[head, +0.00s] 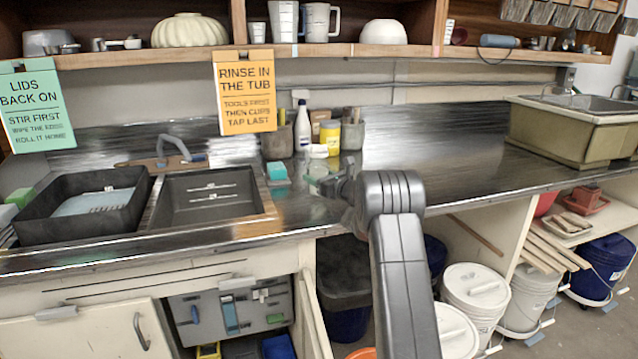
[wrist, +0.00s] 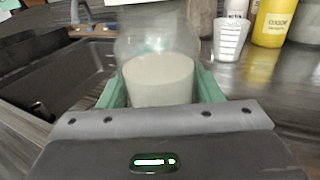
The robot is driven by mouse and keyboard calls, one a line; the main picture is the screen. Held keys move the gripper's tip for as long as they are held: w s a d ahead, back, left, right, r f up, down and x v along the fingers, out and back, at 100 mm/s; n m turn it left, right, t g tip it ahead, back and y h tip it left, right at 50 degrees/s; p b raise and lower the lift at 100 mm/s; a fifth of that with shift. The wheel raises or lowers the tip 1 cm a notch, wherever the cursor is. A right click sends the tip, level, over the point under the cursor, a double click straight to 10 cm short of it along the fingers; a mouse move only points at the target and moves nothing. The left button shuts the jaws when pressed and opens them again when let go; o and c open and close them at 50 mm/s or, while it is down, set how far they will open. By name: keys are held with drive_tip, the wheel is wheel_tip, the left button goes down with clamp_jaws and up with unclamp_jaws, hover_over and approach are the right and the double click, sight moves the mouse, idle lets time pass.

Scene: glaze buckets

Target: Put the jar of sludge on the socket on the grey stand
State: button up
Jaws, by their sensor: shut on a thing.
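The jar (wrist: 158,80) is clear, with pale grey-white sludge in its lower part, and stands upright in the wrist view. My gripper (wrist: 160,92) has a green finger on each side of the jar and is shut on it. In the head view my gripper (head: 328,186) is over the steel counter, right of the sinks, with the jar (head: 317,170) faintly visible at its tip. I cannot tell whether the jar's base touches the counter. I cannot make out the grey stand or its socket in either view.
Behind the gripper stand a white bottle (head: 303,128), a yellow tub (head: 330,136) and pots of tools (head: 352,132). The counter (head: 440,158) to the right is clear up to a beige basin (head: 565,135).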

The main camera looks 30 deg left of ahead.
drive_tip(key=shift+d+f, duration=0.15)
drive_tip(key=shift+f, duration=0.85)
drive_tip(key=shift+f+b, duration=0.2)
drive_tip(key=shift+b, duration=0.35)
drive_tip(key=o, duration=1.3)
drive_tip(key=shift+p, duration=1.2)
